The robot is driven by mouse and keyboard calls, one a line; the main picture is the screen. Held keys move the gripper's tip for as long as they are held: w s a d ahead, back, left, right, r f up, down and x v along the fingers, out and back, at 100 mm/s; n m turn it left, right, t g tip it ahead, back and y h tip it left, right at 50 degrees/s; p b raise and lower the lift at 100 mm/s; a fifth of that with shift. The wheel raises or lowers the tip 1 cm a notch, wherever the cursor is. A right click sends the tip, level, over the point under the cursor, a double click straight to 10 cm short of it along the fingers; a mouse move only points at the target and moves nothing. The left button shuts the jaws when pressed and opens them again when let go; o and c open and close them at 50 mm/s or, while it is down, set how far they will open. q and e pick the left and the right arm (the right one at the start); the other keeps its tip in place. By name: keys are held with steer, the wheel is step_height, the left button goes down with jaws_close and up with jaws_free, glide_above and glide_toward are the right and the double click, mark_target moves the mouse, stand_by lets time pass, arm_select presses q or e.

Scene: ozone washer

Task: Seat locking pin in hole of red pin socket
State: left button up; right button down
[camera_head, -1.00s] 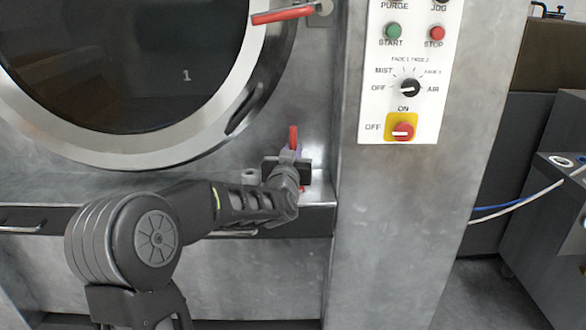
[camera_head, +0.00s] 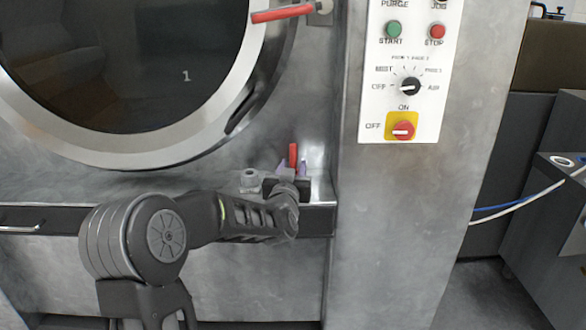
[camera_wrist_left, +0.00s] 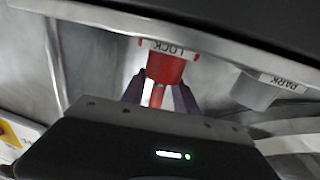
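The red locking pin (camera_head: 293,155) stands upright above my left gripper in the head view. In the left wrist view its narrow red shaft (camera_wrist_left: 157,96) meets the wider red pin socket (camera_wrist_left: 167,66), labelled LOCK. How deep the pin sits in the hole cannot be seen. My left gripper (camera_head: 293,167) has its purple fingers apart, one on each side of the pin, with gaps between; they also show in the left wrist view (camera_wrist_left: 160,92). In the head view the gripper hides the red socket. My right gripper is not in view.
A grey socket labelled PARK (camera_wrist_left: 257,90) is beside the red one; it also shows in the head view (camera_head: 249,179). Both are on a metal ledge (camera_head: 322,190). The control panel column (camera_head: 390,210) stands close on the right. A red-handled latch (camera_head: 282,13) is above.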

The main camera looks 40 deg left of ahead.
arm_select(q)
steer(key=shift+r, duration=0.15)
steer(key=v, duration=1.2)
stand_by(0.7)
